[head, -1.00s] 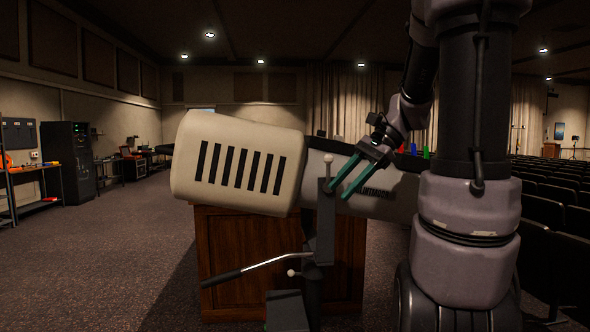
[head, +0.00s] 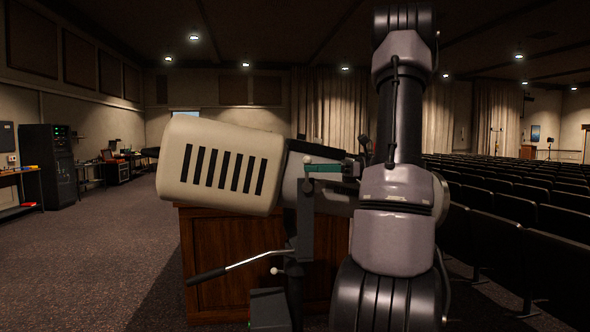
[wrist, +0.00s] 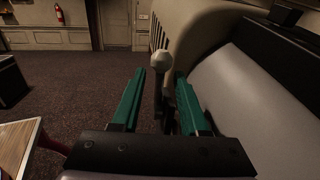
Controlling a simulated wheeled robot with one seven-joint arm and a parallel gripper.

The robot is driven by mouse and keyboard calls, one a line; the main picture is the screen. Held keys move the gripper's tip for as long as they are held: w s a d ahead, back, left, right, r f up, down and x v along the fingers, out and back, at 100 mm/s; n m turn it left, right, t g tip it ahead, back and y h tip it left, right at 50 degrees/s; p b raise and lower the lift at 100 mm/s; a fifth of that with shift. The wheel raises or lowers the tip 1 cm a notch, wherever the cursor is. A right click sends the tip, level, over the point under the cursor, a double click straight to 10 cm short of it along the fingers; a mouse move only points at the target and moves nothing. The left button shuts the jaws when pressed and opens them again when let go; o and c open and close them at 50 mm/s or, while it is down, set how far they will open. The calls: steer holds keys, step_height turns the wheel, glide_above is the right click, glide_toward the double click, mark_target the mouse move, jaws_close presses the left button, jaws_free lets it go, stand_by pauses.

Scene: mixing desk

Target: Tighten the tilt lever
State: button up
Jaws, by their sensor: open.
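The tilt lever shows in the head view as a pale ball knob (head: 307,160) at the top of the dark upright bracket (head: 305,215), beside the spotlight. In the wrist view the knob (wrist: 161,61) sits on a dark stem between the green fingertips of my gripper (wrist: 160,76), with a gap on either side. My gripper (head: 323,168) is open and reaches the lever from the right. The spotlight has a cream slotted housing (head: 215,165) and a grey barrel (head: 330,203), tilted slightly. My arm hides part of the barrel.
A long handle with a black grip (head: 207,275) juts left, and a second pale knob (head: 275,271) sits low on the stand. A wooden desk (head: 225,250) stands behind. Seat rows (head: 500,210) fill the right. Carpet (head: 110,265) at left is clear.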

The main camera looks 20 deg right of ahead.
steer(key=x, duration=0.5)
jaws_close()
stand_by(1.4)
